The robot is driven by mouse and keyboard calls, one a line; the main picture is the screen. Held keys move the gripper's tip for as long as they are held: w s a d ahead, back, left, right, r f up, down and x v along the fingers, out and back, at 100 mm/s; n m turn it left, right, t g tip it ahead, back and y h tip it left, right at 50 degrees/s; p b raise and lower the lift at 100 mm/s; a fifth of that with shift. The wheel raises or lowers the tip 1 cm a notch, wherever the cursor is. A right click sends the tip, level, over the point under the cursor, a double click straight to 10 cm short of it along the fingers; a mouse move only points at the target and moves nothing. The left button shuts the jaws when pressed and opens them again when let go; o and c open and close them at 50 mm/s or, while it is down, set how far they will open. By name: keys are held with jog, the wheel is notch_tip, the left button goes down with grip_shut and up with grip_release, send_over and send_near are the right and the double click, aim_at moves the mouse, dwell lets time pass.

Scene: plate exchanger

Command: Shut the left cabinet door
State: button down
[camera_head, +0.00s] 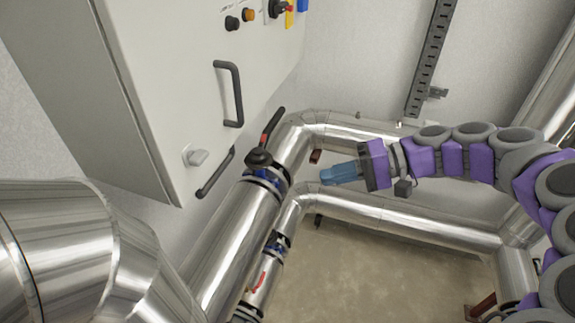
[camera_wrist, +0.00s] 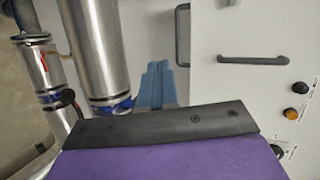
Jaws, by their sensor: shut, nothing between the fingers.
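A white cabinet (camera_head: 175,75) fills the upper left of the head view.
Thick silver pipes (camera_head: 235,235) run below and beside the cabinet. A black-topped valve (camera_head: 260,158) with a red and black lever (camera_head: 272,127) stands between the cabinet and my gripper. A slotted rail (camera_head: 430,60) is on the back wall. Bare floor (camera_head: 370,270) shows below.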

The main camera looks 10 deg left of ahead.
jog(key=w+d+f+m+t+y, duration=0.1)
jog(key=w+d+f+y, duration=0.15)
jog(key=w, duration=0.35)
jog(key=b, duration=0.2)
send_near(229, 161)
jog(key=d+f, duration=0.1)
jog(key=d, duration=0.4)
jog(key=a, duration=0.4)
jog(key=a+m+t, duration=0.1)
jog(key=a, duration=0.3)
jog(key=s+a+t, duration=0.1)
jog(key=a, duration=0.3)
jog(key=shift+m, duration=0.3)
jog(key=shift+s+a+r, duration=0.1)
jog(key=shift+s+a, duration=0.05)
jog(key=shift+s, duration=0.05)
jog(key=shift+d, duration=0.2)
